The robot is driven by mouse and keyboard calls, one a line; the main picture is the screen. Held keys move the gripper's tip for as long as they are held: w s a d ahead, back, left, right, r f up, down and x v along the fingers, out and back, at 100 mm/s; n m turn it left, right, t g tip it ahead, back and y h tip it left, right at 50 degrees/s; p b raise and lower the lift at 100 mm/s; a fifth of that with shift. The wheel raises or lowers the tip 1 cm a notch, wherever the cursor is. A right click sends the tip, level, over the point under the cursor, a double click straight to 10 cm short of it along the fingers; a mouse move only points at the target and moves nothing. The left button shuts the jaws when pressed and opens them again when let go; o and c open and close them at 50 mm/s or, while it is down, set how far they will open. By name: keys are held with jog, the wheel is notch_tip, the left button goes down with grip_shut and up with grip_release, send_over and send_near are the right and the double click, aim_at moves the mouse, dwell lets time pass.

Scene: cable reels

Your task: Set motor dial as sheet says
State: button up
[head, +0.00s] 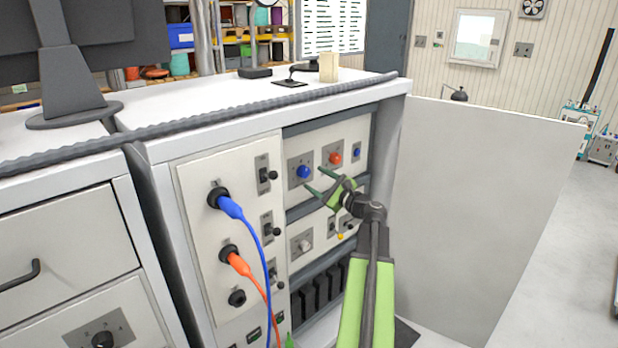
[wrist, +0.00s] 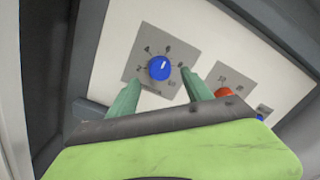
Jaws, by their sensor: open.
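A blue dial (head: 303,171) sits on a grey plate in the upper right panel of the cabinet. In the wrist view the blue dial (wrist: 159,68) has a white mark pointing up and slightly right, among small scale marks too blurred to read surely. My gripper (head: 312,181) is open in front of this dial. In the wrist view its two green fingers (wrist: 161,80) stand either side of the dial's lower part; whether they touch it I cannot tell. No readable label shows which dial is the motor's. A white sheet with lines (head: 333,27) is at the back, unreadable.
An orange-red dial (head: 335,158) and a small blue knob (head: 357,152) sit right of the blue dial. A pale dial (head: 303,244) is below. Blue (head: 231,207) and orange (head: 239,263) plugs with hanging cables are to the left. A pale partition (head: 465,200) stands right.

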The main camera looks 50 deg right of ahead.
jog(key=s+a, duration=0.1)
jog(key=s, duration=1.1)
jog(key=shift+s+f, duration=0.25)
jog(key=shift+s, duration=0.15)
jog(key=shift+a, duration=0.1)
